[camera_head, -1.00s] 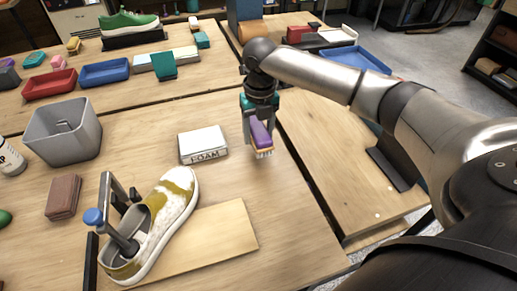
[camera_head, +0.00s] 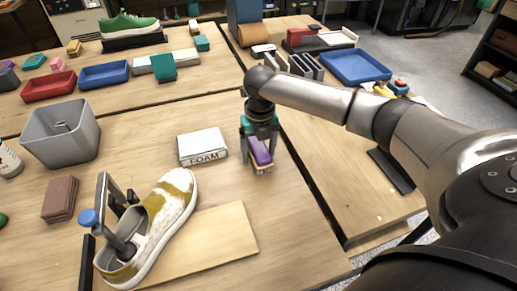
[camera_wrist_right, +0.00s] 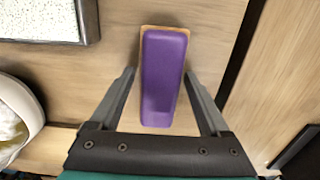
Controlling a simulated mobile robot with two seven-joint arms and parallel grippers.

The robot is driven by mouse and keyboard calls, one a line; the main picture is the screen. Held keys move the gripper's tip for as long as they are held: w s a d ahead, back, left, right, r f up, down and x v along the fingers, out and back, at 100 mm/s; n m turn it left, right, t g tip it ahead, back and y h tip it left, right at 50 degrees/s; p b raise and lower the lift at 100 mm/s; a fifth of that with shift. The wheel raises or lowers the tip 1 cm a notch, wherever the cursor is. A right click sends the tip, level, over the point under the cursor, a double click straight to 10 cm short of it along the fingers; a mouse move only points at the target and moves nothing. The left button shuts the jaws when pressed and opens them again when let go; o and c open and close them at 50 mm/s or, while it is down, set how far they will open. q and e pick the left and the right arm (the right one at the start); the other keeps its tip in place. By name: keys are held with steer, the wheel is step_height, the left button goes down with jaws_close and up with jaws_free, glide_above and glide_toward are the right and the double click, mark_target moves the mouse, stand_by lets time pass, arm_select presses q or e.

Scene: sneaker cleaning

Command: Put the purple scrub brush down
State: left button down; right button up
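The purple scrub brush (camera_head: 260,152) rests on the wooden table, bristles down, to the right of the white FOAM block. In the right wrist view the brush (camera_wrist_right: 163,75) lies between my fingers, purple top facing the camera. My right gripper (camera_head: 260,147) is open around the brush, with its fingers spread to either side; in the wrist view the gripper (camera_wrist_right: 161,72) shows small gaps beside the brush. My left gripper is not in view.
The FOAM block (camera_head: 203,147) and the stained sneaker (camera_head: 152,226) on its stand are left of the brush. A grey bin (camera_head: 62,133) and a brown block (camera_head: 60,198) stand farther left. A table gap (camera_head: 305,182) runs just right of the brush.

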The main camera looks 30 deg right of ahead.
mark_target(259, 147)
steer(key=shift+o, duration=0.4)
steer(key=shift+r, duration=0.1)
step_height(259, 147, up, 12)
steer(key=p, duration=0.2)
steer(key=shift+s+p, duration=0.25)
steer(key=shift+p, duration=0.1)
steer(key=shift+r, duration=0.1)
